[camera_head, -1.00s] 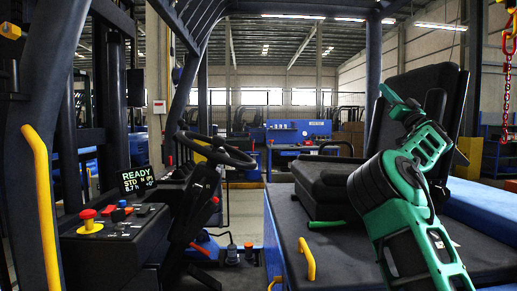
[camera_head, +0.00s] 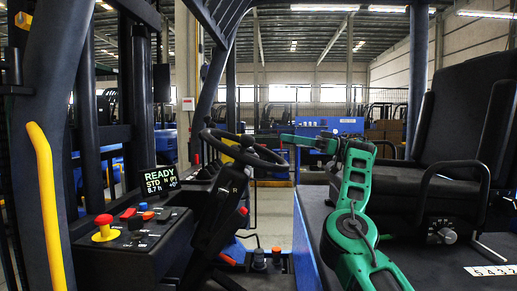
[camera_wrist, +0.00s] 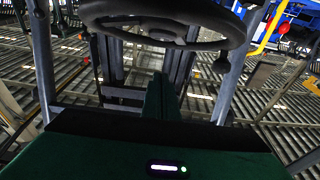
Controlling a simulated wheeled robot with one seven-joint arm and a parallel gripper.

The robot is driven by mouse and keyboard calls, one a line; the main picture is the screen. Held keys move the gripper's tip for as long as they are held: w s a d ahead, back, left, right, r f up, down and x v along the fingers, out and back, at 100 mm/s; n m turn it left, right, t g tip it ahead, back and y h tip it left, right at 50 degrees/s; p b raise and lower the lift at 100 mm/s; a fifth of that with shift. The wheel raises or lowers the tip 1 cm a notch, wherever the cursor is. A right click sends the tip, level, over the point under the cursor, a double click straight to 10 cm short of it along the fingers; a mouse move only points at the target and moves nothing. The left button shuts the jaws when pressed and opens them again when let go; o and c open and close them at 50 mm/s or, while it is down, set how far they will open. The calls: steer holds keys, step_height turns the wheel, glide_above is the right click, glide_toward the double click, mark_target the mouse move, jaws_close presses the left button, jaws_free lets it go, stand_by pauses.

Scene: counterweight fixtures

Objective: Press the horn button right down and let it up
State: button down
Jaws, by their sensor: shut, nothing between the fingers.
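The steering wheel (camera_head: 243,148) is dark, with a spoked hub; in the wrist view its rim and hub (camera_wrist: 165,27) fill the top. I cannot tell which control is the horn button. The side console carries a red mushroom knob on a yellow base (camera_head: 104,228) and small red, orange and blue buttons (camera_head: 143,213). My gripper (camera_head: 287,138) points left, at about wheel height and apparently to the right of the rim. In the wrist view my gripper (camera_wrist: 161,90) is shut and empty, with its fingers pointing toward the wheel's hub area.
A lit display reading READY (camera_head: 160,180) stands behind the console. A yellow grab handle (camera_head: 46,190) is on the left post. The black seat with armrest (camera_head: 455,165) is at right. Floor pedals (camera_head: 262,260) lie below the wheel.

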steer(key=a, duration=0.7)
steer(key=a+f, duration=0.1)
steer(key=a, duration=0.2)
steer(key=shift+w+a, duration=0.25)
steer(key=shift+a, duration=0.1)
steer(key=shift+a+f, duration=0.15)
steer(key=shift+f, duration=0.3)
